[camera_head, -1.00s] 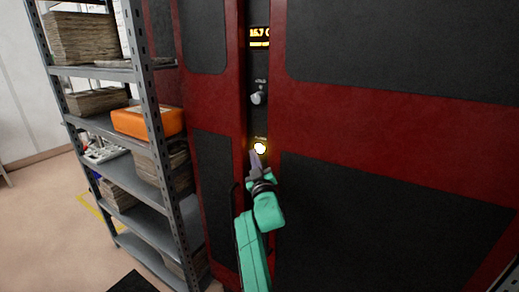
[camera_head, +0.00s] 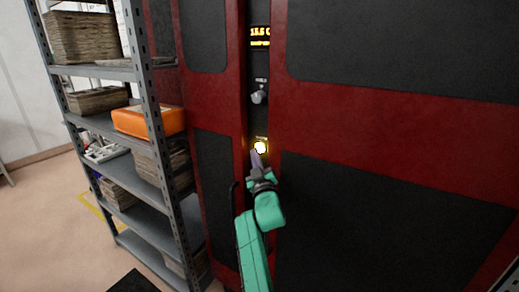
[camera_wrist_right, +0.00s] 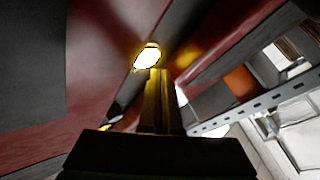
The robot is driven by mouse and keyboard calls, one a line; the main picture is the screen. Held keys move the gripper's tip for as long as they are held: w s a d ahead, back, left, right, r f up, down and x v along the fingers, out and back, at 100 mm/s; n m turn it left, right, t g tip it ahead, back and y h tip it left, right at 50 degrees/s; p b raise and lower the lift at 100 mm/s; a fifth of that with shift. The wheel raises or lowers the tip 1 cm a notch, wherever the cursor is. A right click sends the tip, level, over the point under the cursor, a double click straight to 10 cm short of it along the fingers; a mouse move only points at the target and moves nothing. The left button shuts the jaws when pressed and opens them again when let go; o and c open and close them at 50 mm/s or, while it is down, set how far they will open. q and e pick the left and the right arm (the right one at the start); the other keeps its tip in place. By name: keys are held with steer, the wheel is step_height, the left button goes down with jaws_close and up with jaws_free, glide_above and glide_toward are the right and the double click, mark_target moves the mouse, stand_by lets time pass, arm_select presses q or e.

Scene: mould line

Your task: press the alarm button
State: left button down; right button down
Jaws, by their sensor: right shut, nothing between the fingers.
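The lit, yellow-white alarm button (camera_head: 260,147) sits on the narrow dark panel between the red and black cabinet doors. In the right wrist view the glowing button (camera_wrist_right: 147,57) is just beyond my fingertips. My right gripper (camera_head: 255,154) is shut and empty, its tips at the button's lower left edge. In the right wrist view the gripper (camera_wrist_right: 156,75) points up at the button; whether it touches cannot be told. My left gripper is not in view.
A grey knob (camera_head: 259,97) and a yellow-lit display (camera_head: 260,37) are above the button. A grey metal shelf (camera_head: 150,215) at left holds an orange case (camera_head: 148,121) and brown stacks. A dark handle (camera_head: 234,197) is left of my right arm.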

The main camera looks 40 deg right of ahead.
steer(key=shift+d, duration=0.15)
stand_by(0.5)
steer(key=shift+w+d, duration=0.1)
steer(key=shift+d, duration=0.2)
steer(key=shift+w+d, duration=0.1)
steer(key=shift+d, duration=0.3)
stand_by(0.6)
steer(key=shift+a, duration=0.1)
steer(key=shift+s+a, duration=0.25)
steer(key=shift+a, duration=0.45)
